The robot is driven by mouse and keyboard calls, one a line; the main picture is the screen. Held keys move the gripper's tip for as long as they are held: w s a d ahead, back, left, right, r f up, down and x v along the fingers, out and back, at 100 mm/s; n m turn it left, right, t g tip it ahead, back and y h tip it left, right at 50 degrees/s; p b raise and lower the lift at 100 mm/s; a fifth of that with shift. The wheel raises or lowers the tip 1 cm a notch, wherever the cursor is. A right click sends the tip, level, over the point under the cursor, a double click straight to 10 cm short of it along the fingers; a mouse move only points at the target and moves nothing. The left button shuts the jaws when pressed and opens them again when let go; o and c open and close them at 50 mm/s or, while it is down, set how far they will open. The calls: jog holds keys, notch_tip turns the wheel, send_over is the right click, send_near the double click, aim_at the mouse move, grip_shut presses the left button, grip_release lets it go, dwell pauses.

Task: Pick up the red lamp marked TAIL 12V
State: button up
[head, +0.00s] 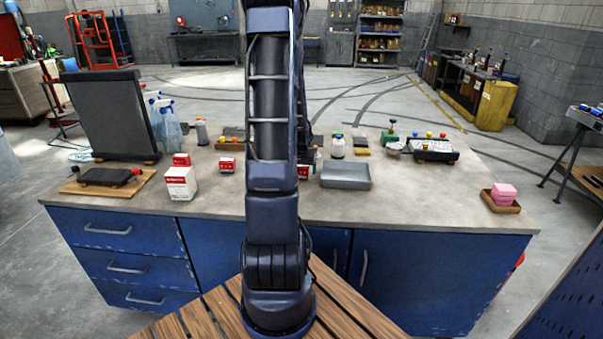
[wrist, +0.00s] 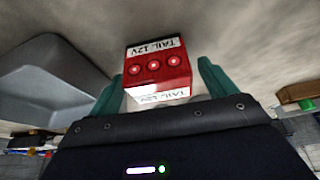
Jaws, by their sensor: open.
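The red lamp marked TAIL 12V (wrist: 158,68) rests on the bench top in the wrist view, its white label upside down there and several small round lights on its red face. My gripper (wrist: 157,78) is open, with one teal finger on each side of the lamp; a small gap shows on the right, and I cannot tell whether the left finger touches. In the head view a red lamp (head: 303,172) shows partly beside my arm, left of the grey tray, and seems to be the same one. My gripper is mostly hidden there behind the arm.
The grey tray (head: 346,176) lies close to the lamp; it also shows in the wrist view (wrist: 50,80). Two more red lamps (head: 227,164) (head: 181,159) and a white-and-red box (head: 181,183) stand to the left. The bench's front right (head: 420,200) is clear.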

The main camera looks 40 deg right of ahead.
jog(key=shift+w+d+f, duration=0.1)
jog(key=shift+w+f, duration=0.05)
jog(key=shift+f, duration=0.15)
jog(key=c, duration=1.1)
